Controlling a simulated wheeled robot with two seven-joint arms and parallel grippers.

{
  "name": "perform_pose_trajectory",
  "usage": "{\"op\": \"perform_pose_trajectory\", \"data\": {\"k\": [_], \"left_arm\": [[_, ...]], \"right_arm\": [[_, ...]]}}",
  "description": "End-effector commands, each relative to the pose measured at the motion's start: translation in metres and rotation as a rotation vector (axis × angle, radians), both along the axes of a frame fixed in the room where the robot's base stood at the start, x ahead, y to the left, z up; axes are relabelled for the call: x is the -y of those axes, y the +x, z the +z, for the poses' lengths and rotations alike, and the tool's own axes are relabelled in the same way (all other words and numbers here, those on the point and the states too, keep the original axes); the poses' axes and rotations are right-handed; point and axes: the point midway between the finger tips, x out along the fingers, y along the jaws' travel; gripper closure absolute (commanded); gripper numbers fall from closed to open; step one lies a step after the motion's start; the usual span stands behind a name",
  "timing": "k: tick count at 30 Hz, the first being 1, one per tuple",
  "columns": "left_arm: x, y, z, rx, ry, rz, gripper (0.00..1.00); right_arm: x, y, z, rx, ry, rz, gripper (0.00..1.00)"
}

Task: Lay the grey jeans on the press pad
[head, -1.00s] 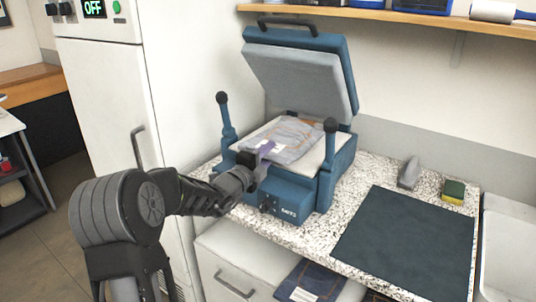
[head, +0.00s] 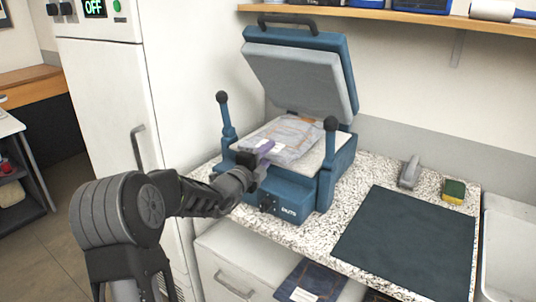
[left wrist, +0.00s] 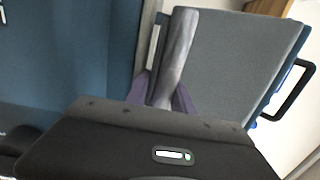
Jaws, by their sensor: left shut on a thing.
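The grey jeans (head: 290,137), folded and with brown stitching, are over the pale lower press pad (head: 312,158) of the blue press. My left gripper (head: 264,153) is at the front left edge of the pad, shut on the near edge of the jeans. In the left wrist view, a grey strip of the jeans (left wrist: 176,52) stands between the purple fingers (left wrist: 162,95). I cannot tell how much of the jeans touches the pad. My right gripper is not in view.
The press lid (head: 300,80) is open above the pad. Upright handles (head: 329,145) stand at both sides. A dark mat (head: 405,240), a grey tool (head: 409,173) and a sponge (head: 453,191) are on the counter. Darker jeans (head: 312,281) are below the counter's front.

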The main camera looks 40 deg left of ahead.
Motion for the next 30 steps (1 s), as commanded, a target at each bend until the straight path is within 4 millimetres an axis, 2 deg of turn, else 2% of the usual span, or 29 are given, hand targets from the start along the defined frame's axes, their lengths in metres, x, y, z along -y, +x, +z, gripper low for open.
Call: {"op": "perform_pose_trajectory", "data": {"k": [1,13,14,17,18,30], "left_arm": [[0.0,-0.0028,-0.0233,-0.043,-0.01,0.002,1.0],[-0.0011,-0.0034,-0.0248,-0.044,-0.009,0.004,1.0],[-0.0012,-0.0034,-0.0248,-0.044,-0.009,0.004,0.69],[-0.0013,-0.0035,-0.0249,-0.044,-0.009,0.004,0.6],[-0.0014,-0.0037,-0.0266,-0.048,-0.01,0.004,0.68],[-0.0016,-0.0046,-0.0267,-0.048,-0.01,0.005,0.35]], "right_arm": [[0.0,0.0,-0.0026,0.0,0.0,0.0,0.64],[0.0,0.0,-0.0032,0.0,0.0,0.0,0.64],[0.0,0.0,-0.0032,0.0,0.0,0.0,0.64],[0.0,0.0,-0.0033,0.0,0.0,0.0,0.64],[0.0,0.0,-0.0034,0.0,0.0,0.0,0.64],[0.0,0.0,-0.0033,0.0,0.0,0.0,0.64]]}}
